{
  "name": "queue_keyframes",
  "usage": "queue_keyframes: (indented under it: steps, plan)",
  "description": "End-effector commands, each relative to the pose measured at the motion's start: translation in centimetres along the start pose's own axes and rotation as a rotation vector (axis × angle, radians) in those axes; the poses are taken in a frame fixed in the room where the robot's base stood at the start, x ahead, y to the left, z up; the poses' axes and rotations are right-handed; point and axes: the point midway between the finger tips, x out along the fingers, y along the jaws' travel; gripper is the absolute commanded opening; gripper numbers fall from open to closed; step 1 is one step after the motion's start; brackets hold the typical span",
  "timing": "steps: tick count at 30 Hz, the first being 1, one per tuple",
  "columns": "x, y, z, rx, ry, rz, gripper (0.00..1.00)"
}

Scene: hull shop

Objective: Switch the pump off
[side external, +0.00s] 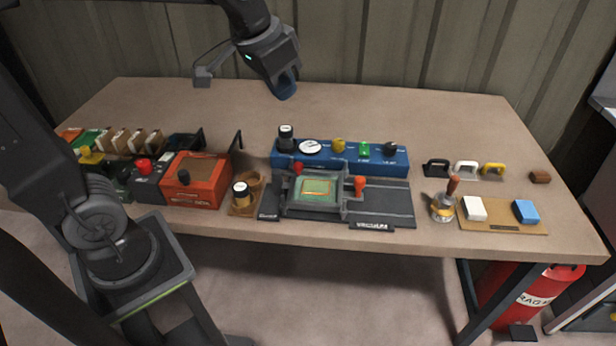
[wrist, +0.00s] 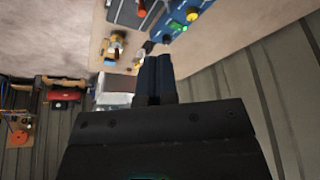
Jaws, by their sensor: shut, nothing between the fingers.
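A blue panel box (side external: 290,160) stands near the middle of the table. A small green switch (side external: 364,150) sits on its top face, between a yellow knob (side external: 338,145) and a black knob (side external: 390,148). A round white gauge (side external: 309,147) is further left on it. I cannot read the panel labels, nor tell which way the switch is set. My gripper (side external: 284,93) hangs above and behind the panel's left end, touching nothing. Its fingers (wrist: 155,68) are shut and empty in the wrist view, where the green switch (wrist: 178,27) shows beyond them.
A grey fixture (side external: 350,192) with red handles stands in front of the panel. An orange box (side external: 192,185) is left of it. A tan board (side external: 497,228) with white and blue blocks and several coloured handles lie to the right. The table behind the panel is clear.

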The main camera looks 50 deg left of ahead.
Motion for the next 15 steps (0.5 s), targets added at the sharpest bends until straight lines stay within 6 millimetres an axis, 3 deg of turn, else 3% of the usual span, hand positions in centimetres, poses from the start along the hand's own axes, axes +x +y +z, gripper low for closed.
queue_keyframes:
  steps: [1,6,10,15]
  plan:
    - [-0.9,0.3,2.1,-0.009,0.021,-0.003,0.00]
    - [-1.8,1.1,8.2,-0.049,0.072,-0.008,0.00]
    - [-1.6,1.4,11.4,-0.069,0.098,-0.009,0.00]
    - [-1.2,1.6,13.2,-0.080,0.112,-0.010,0.00]
